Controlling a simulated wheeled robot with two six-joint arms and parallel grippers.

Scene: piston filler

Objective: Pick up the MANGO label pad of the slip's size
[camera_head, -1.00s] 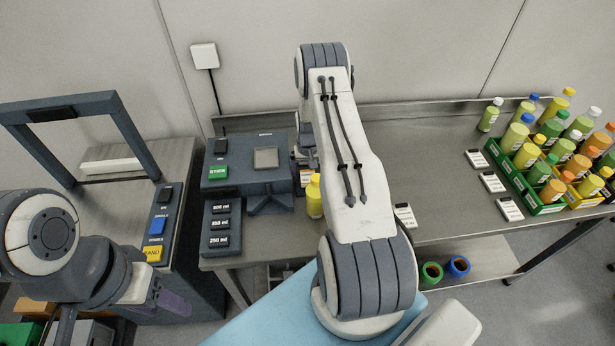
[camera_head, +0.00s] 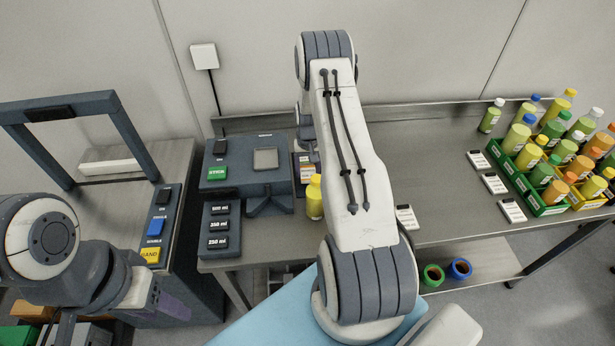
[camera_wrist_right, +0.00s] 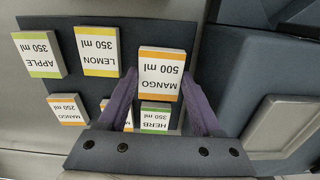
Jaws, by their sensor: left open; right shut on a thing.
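In the right wrist view, the MANGO 500 ml label pad (camera_wrist_right: 161,68), white with orange edges, sits between the two purple fingers of my right gripper (camera_wrist_right: 160,80), which is shut on it. A smaller MANGO 250 ml pad (camera_wrist_right: 67,108) lies at the left of the dark label board (camera_wrist_right: 65,85). Another orange-edged pad is partly hidden behind the left finger. In the head view my right arm hides its gripper. My left gripper (camera_head: 165,300) is open and empty at the lower left. I cannot make out a slip with a readable size.
APPLE 350 ml (camera_wrist_right: 38,54), LEMON 350 ml (camera_wrist_right: 97,51) and HERB (camera_wrist_right: 155,117) pads lie near the held pad. A yellow bottle (camera_head: 314,198) stands by the dark machine (camera_head: 225,178). Crates of bottles (camera_head: 545,208) and several cards (camera_head: 495,184) are at the right.

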